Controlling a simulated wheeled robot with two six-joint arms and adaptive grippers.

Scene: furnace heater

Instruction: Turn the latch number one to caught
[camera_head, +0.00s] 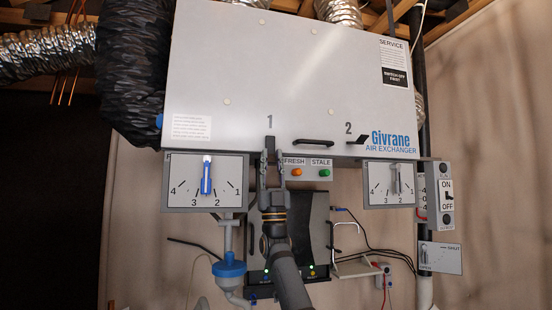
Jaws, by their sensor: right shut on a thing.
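Latch number one (270,143) is a small dark piece at the lower edge of the grey air exchanger front panel (300,80), under the printed number 1. My right gripper (270,157) reaches up from below and is shut on this latch. The fingers cover much of it, so its exact angle is hard to tell. Latch number two (357,139) is a black piece by the printed number 2, further right on the same edge. My left gripper is not in view.
A black handle (314,142) sits between the latches. A left dial (206,180) with a blue pointer and a right dial (391,184) hang below the panel. An ON/OFF switch box (445,195) is at right.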

